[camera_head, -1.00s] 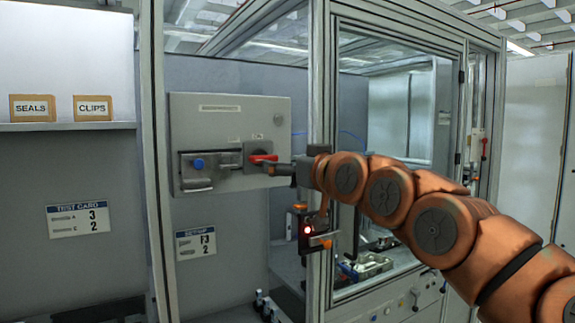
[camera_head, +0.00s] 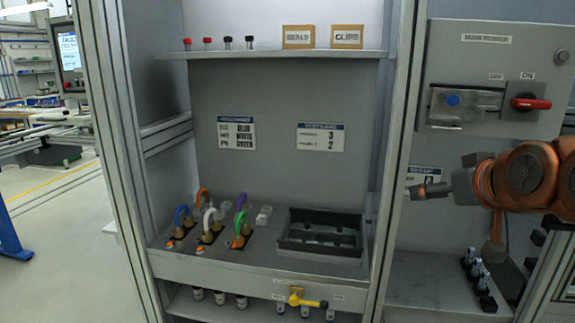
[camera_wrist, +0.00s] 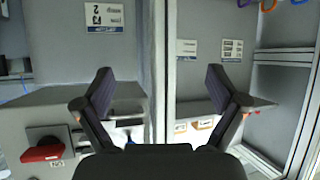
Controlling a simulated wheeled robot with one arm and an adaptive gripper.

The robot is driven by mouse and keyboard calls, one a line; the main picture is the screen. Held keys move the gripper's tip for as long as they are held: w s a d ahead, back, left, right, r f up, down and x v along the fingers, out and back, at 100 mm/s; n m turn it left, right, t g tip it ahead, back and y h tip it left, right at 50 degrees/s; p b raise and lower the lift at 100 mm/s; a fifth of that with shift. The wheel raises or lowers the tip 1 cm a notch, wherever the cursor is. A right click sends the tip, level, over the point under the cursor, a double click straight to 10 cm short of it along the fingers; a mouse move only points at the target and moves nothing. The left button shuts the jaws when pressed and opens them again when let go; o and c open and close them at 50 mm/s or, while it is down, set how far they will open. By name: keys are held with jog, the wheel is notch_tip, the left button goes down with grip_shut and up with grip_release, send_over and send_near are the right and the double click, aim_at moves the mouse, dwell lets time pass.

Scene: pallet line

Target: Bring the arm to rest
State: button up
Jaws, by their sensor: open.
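My arm reaches in from the right edge of the head view. My gripper (camera_head: 430,191) is in front of the grey panel, below the switch box (camera_head: 478,60) and left of its red handle (camera_head: 530,103). It is apart from the box. In the wrist view, which is upside down, my gripper (camera_wrist: 158,92) has its two dark fingers spread wide with nothing between them. The red handle shows there too at the lower left (camera_wrist: 42,153).
A bench with coloured cable loops (camera_head: 240,228) and a black tray (camera_head: 320,250) stands left of the arm. A shelf (camera_head: 270,54) holds labelled boxes. A metal post (camera_head: 396,150) stands close to my gripper. Several dark connectors (camera_head: 478,275) stand below it. Open floor is at the far left.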

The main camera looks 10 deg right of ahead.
jog(key=s+a+f+n+g+y+p, duration=0.1)
jog(key=s+a+f+g, duration=0.25)
jog(key=a+f, duration=0.35)
jog(key=s+a+f+g, duration=0.3)
jog(key=s+a+f, duration=0.15)
jog(key=f, duration=0.45)
jog(key=s+a+f+g, duration=0.2)
jog(key=s+f, duration=0.3)
jog(key=s, duration=0.3)
jog(key=s+a+f+g, duration=0.2)
jog(key=s+f+g, duration=0.3)
jog(key=s, duration=0.3)
jog(key=shift+s+f+m+p, duration=0.2)
jog(key=shift+f+m+p, duration=0.15)
jog(key=shift+m+p, duration=0.1)
